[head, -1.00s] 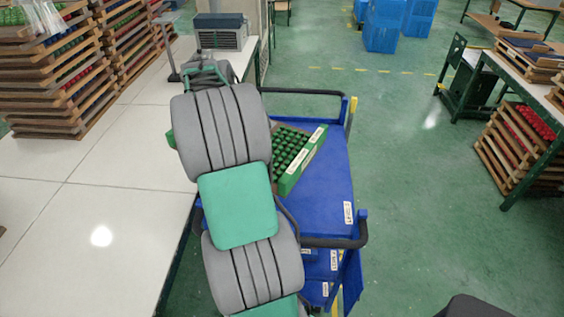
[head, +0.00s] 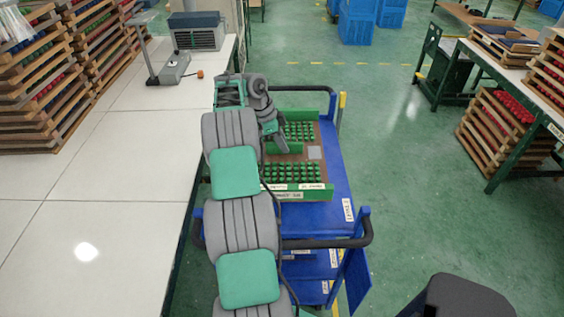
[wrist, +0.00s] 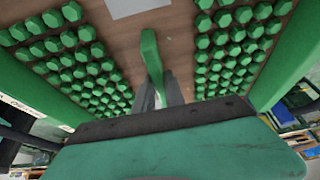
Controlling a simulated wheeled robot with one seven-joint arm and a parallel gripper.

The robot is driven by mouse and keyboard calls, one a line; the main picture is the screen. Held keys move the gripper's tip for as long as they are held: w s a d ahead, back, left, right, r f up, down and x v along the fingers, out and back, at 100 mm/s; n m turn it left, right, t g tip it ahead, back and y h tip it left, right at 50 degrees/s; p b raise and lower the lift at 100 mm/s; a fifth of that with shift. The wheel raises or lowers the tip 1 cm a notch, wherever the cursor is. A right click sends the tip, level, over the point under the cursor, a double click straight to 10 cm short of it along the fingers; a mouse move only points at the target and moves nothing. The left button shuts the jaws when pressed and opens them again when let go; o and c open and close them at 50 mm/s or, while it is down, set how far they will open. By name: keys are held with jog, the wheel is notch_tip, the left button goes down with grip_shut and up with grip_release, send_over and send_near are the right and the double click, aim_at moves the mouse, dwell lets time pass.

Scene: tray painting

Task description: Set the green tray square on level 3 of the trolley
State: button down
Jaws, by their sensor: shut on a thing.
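The green tray (head: 328,193) has a brown floor and several rows of green pegs on both sides of a raised green middle handle (wrist: 152,52). In the head view it is over the top deck of the blue trolley (head: 338,180), its sides nearly parallel to the deck's edges. I cannot tell whether it rests on the deck or hangs just above it. My gripper (wrist: 160,92) is shut on the handle; in the head view my arm hides part of the tray's left side. A label on the deck's right front is too small to read surely.
A white-topped bench (head: 110,200) runs along the trolley's left side. Black handrails (head: 310,243) stand at the trolley's front and back. Lower blue levels show below. A blue strip of deck is bare right of the tray. Green floor is open to the right.

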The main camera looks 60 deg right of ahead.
aim_at(281, 153)
jog(key=shift+f, duration=2.65)
jog(key=shift+f, duration=0.2)
jog(key=c, duration=1.4)
grip_release()
